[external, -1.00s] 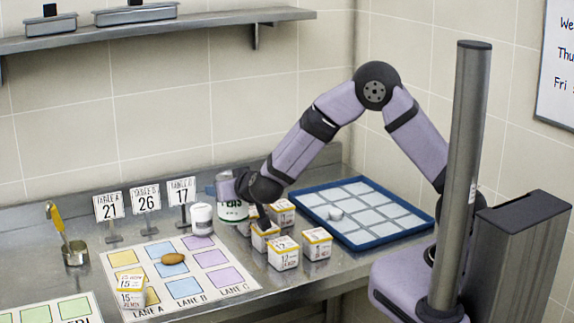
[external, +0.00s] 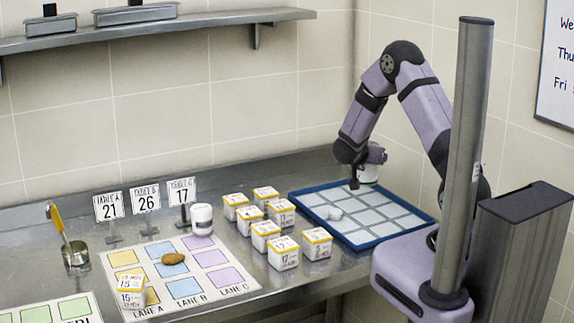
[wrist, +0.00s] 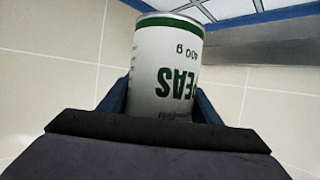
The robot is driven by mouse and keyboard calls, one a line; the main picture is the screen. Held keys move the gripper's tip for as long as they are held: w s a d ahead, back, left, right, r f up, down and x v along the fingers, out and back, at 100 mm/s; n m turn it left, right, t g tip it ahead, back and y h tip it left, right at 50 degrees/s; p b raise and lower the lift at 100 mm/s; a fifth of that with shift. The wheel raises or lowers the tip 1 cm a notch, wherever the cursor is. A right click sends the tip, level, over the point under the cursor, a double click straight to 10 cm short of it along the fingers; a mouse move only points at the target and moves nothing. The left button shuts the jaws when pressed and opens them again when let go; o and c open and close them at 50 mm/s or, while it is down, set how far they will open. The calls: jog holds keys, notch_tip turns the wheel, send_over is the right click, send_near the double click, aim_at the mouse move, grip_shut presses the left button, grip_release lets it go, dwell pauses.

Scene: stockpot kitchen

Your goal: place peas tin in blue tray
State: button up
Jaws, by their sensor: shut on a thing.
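The peas tin (wrist: 165,70) is white with green bands and green PEAS lettering. It looks upside down in the wrist view, held between the two dark blue fingers of my gripper (wrist: 163,100). In the external view my gripper (external: 358,178) is shut on the tin (external: 369,173), above the back part of the blue tray (external: 372,242). The tin seems raised above the tray, with part of it hidden by my wrist. The blue tray has a dark blue rim and pale square cells.
Several white boxes with yellow tops (external: 284,252) stand left of the tray. A white cup (external: 202,219), number signs (external: 146,201) and a lane mat (external: 215,258) with a brown item (external: 173,258) lie further left. Most tray cells are empty.

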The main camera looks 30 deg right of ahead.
jog(key=s+d+m+g+h, duration=0.1)
jog(key=s+d+m+g, duration=0.1)
jog(key=s+d, duration=0.2)
jog(key=p, duration=0.2)
send_over(383, 209)
jog(key=shift+h, duration=0.4)
jog(key=shift+d+f, duration=0.1)
jog(key=shift+f, duration=4.55)
jog(key=shift+f, duration=0.2)
jog(key=o, duration=1.4)
